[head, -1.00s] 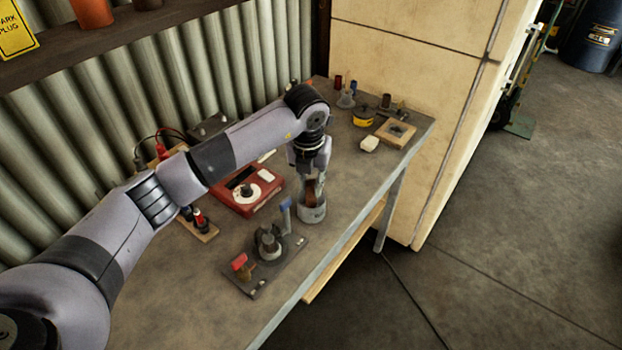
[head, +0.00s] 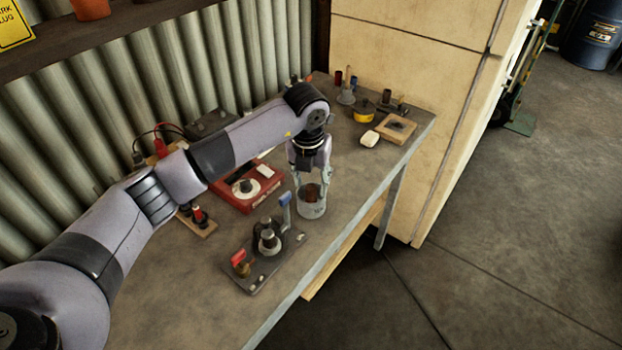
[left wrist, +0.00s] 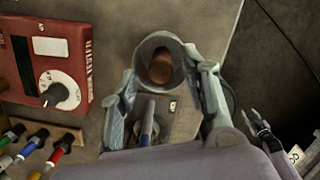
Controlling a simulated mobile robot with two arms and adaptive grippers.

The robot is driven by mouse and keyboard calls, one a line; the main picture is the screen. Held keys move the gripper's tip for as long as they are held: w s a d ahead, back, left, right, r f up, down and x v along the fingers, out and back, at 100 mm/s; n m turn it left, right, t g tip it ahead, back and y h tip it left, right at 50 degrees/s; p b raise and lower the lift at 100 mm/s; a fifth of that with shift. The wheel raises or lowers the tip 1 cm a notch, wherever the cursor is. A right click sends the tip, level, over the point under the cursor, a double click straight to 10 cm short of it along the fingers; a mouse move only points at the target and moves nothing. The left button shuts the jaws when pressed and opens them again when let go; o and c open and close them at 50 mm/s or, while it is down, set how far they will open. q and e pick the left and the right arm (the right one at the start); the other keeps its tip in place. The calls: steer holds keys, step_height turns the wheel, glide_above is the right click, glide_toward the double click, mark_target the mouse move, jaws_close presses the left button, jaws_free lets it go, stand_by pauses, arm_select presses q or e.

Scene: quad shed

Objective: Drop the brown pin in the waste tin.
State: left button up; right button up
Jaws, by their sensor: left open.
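The waste tin (head: 311,211), a grey open can, stands upright on the bench near its front edge. The brown pin (head: 312,194) is inside it, visible through the mouth. In the left wrist view the pin (left wrist: 161,68) lies within the round rim of the tin (left wrist: 150,45). My left gripper (head: 312,180) is open just above the tin, with its fingers apart on either side of the mouth and not on the pin. My right gripper (left wrist: 256,120) shows small at the right of the left wrist view; its jaw state is unclear.
A red meter box (head: 247,188) stands left of the tin. A white block (head: 370,139), yellow tape roll (head: 364,114) and wooden tray (head: 396,129) are farther back. Bare bench lies between them.

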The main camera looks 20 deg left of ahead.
arm_select(q)
steer(key=shift+r+p, duration=0.6)
steer(key=shift+r, duration=0.35)
step_height(320, 180, up, 11)
steer(key=s+b, duration=0.1)
steer(key=b, duration=0.3)
steer(key=shift+s, duration=0.4)
steer(key=shift+r, duration=0.1)
